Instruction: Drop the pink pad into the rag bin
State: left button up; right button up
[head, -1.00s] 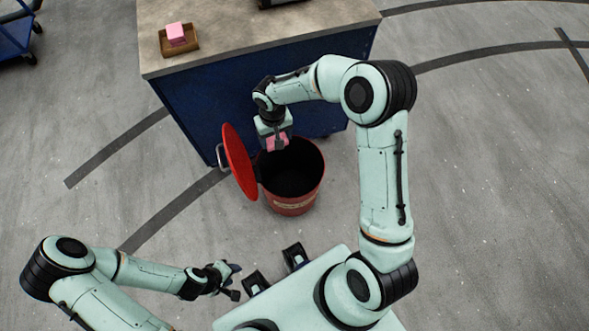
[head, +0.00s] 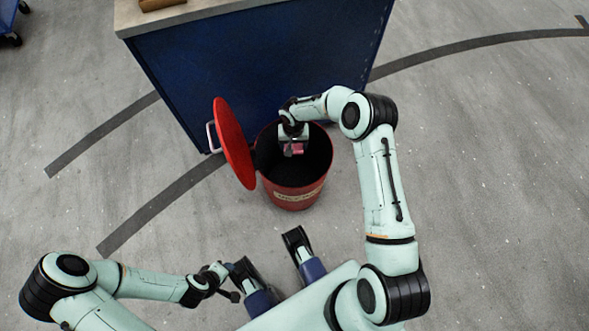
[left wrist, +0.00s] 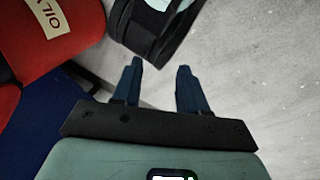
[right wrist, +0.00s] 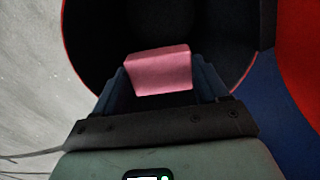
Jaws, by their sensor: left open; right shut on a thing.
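The pink pad (head: 299,148) is held in my right gripper (head: 295,152), over the open mouth of the rag bin. In the right wrist view the pad (right wrist: 158,70) sits between the two fingers, with the dark inside of the bin beyond it. The rag bin (head: 293,194) is a red drum with a pale label and a dark inside. Its red lid (head: 233,143) stands open on the left side. My left gripper (head: 230,280) is open and empty, low at the front left. Its two fingers are apart in the left wrist view (left wrist: 160,90).
A blue cabinet (head: 260,75) with a pale top stands right behind the bin. A brown tray (head: 160,4) on it is cut off by the frame's edge. A blue cart (head: 8,20) shows at the far left. The grey floor to the right is clear.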

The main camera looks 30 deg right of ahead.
notch_tip(320, 180, down, 5)
jog(key=shift+r+b, duration=0.15)
jog(key=shift+b, duration=0.9)
pick_arm(q)
jog(key=shift+t+y, duration=0.3)
jog(key=shift+t, duration=0.2)
jog(key=w+f, duration=0.1)
jog(key=w+a, duration=0.1)
jog(key=w+a+f, duration=0.1)
jog(key=shift+w+f, duration=0.35)
pick_arm(e)
jog(key=o, duration=1)
jog(key=shift+c, duration=0.2)
pick_arm(q)
jog(key=s+d+r+g+p, duration=0.1)
jog(key=s+d+r+p, duration=0.1)
jog(key=s+r+p, duration=0.1)
jog(key=shift+s+d+r+h, duration=0.2)
jog(key=shift+s+h, duration=0.2)
jog(key=shift+s, duration=0.35)
pick_arm(e)
notch_tip(320, 180, up, 14)
jog(key=shift+f, duration=0.25)
